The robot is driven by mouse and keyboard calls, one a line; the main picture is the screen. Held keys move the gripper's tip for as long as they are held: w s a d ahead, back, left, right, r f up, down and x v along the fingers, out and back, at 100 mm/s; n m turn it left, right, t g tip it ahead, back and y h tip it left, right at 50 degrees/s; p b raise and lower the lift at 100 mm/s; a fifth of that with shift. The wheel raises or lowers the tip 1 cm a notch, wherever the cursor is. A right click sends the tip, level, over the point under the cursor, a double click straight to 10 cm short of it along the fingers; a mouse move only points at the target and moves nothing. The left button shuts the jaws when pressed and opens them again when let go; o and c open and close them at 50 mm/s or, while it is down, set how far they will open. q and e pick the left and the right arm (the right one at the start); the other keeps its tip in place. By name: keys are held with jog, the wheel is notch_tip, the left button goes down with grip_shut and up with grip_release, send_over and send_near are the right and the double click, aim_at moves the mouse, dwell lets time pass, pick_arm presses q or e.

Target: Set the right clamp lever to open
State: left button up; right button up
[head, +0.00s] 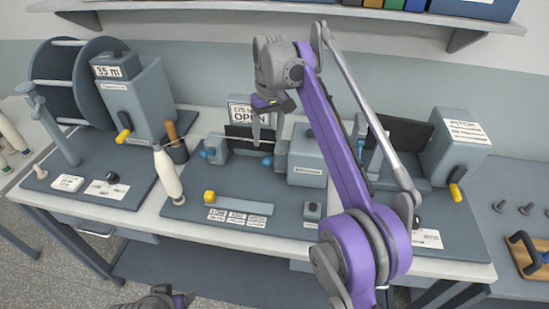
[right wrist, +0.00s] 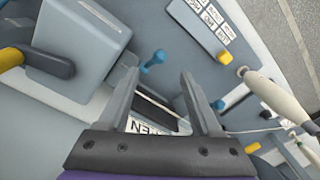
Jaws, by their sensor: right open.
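The right clamp lever (head: 267,161) is a small blue lever at the right end of the middle station, beside a grey box (head: 306,157). In the right wrist view the blue lever (right wrist: 153,62) shows between and just beyond my fingertips. My right gripper (head: 267,136) is open and empty, pointing down above that lever; it also shows in the wrist view (right wrist: 158,78). I cannot tell whether a finger touches the lever. The left blue lever (head: 208,153) sits at the other end. A sign (head: 247,113) behind reads "OPEN". My left gripper (head: 165,299) is at the bottom edge, partly cut off.
A white bobbin (head: 167,176) stands left of the station. A yellow knob (head: 209,197) and label cards (head: 238,218) lie in front. A machine with a reel (head: 75,80) is at left. Another grey machine (head: 459,140) is at right. A shelf (head: 300,8) hangs above.

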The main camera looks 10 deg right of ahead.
aim_at(266, 158)
jog(key=shift+w+a+f, duration=0.1)
jog(key=shift+w+f, duration=0.2)
jog(key=shift+w, duration=0.1)
jog(key=f+b, duration=0.1)
jog(key=f, duration=0.4)
jog(key=f+b, duration=0.2)
jog(key=f, duration=0.2)
jog(key=shift+s+a+f, duration=0.15)
jog(key=shift+a+f, duration=0.05)
jog(key=shift+f, duration=0.6)
grip_shut()
dwell(0.4)
